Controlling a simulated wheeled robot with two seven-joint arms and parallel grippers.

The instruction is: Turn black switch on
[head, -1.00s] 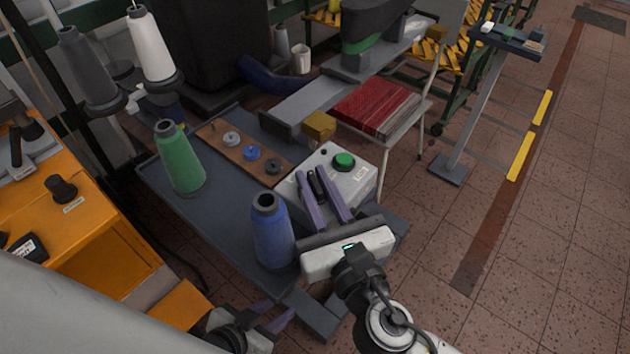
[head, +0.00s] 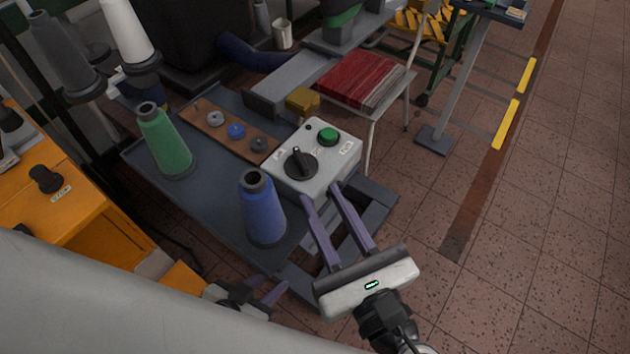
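The black switch (head: 299,162) is a round rotary knob with a raised bar handle on top of a light grey control box (head: 340,165). The bar points roughly toward the back of the box, tilted slightly left. Small labels beside it are too small to read. My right gripper (head: 320,193) is open and empty. Its two purple fingers point at the box's front edge, and the tips are apart from the switch. My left gripper (head: 268,297) is low in the view, partly hidden by my own pale arm, away from the box.
A green button (head: 327,136) sits on the box behind the switch. A blue cone (head: 263,210) and a green cone (head: 165,143) stand on the dark table (head: 215,205). A red stack (head: 362,82) lies behind the box. Open floor is at the right.

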